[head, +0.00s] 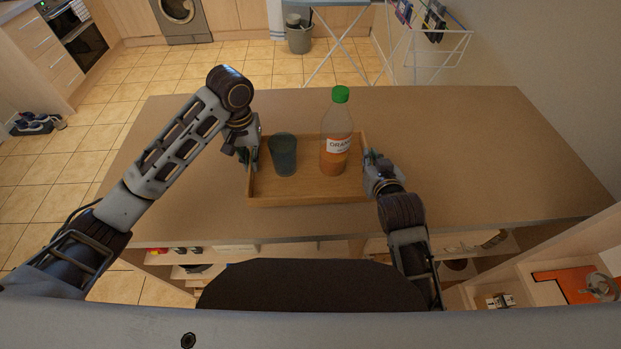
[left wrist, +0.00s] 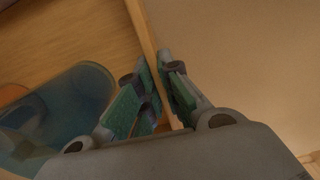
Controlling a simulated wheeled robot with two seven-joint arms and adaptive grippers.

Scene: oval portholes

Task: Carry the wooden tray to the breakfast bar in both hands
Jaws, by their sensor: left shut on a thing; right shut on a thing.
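The wooden tray (head: 300,197) is at the middle of a brown-topped counter, level, on or just above its surface; I cannot tell which. A dark blue-grey cup (head: 284,155) stands upright on its left half. A clear bottle with a green cap and orange drink (head: 336,140) stands upright on its right half. My left gripper (head: 251,160) is shut on the tray's left wall; the left wrist view shows its green-padded fingers (left wrist: 158,92) on both sides of the wall (left wrist: 150,35). My right gripper (head: 371,163) is shut on the tray's right wall, its fingertips partly hidden.
The counter top (head: 470,150) is clear around the tray. Shelves with small items (head: 200,257) lie under its near edge. A drying rack (head: 425,30), a grey bin (head: 299,37) and a washing machine (head: 182,18) stand beyond. Shoes (head: 33,122) lie on the tiled floor at left.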

